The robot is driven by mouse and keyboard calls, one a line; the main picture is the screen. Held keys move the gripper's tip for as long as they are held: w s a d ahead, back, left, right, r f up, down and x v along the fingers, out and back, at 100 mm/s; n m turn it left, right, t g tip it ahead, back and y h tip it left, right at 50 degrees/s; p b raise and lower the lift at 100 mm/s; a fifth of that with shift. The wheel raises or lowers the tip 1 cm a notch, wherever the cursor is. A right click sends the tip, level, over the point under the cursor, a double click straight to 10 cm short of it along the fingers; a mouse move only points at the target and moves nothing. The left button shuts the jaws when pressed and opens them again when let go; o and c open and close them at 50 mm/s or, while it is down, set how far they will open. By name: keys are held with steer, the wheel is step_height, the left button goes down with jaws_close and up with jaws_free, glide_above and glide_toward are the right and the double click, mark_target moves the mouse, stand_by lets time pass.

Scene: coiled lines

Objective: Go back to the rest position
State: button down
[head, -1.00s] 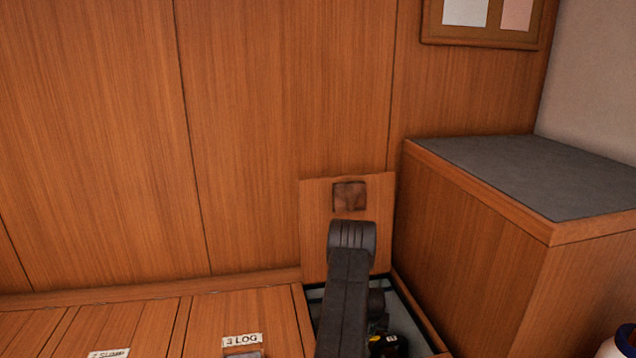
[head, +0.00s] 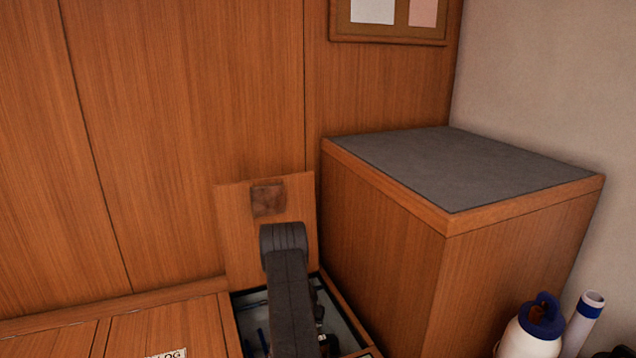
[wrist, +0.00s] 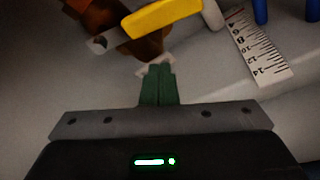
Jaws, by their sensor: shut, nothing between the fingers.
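My gripper (wrist: 158,84) shows in the wrist view with its green fingers together and nothing between them. Beyond the fingertips are a yellow-handled tool (wrist: 165,14), something brown and a white ruler-like strip (wrist: 258,50) with black numbers. In the head view my dark arm reaches down into an open compartment (head: 345,312) in the wooden bench, and the gripper is hidden there. I cannot tell whether the fingertips touch anything.
The raised wooden lid (head: 237,235) stands against the panelled wall behind my arm. A wooden cabinet with a grey top (head: 465,165) rises close to the right. A white and blue jug (head: 530,335) and a pale tube (head: 585,320) stand at the lower right.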

steer(key=m, duration=0.1)
steer(key=d+m+h, duration=0.1)
steer(key=m, duration=0.1)
steer(key=shift+w+g, duration=0.3)
steer(key=shift+w, duration=0.05)
steer(key=shift+w+d+m+h, duration=0.25)
steer(key=shift+d+m+h, duration=0.05)
steer(key=shift+m, duration=0.7)
steer(key=m, duration=0.1)
steer(key=d+m+g, duration=0.1)
steer(key=m, duration=0.1)
steer(key=shift+w+h, duration=0.2)
steer(key=shift+h, duration=0.2)
steer(key=shift+d+m+p, duration=0.25)
steer(key=shift+m+p, duration=0.15)
steer(key=shift+m, duration=0.4)
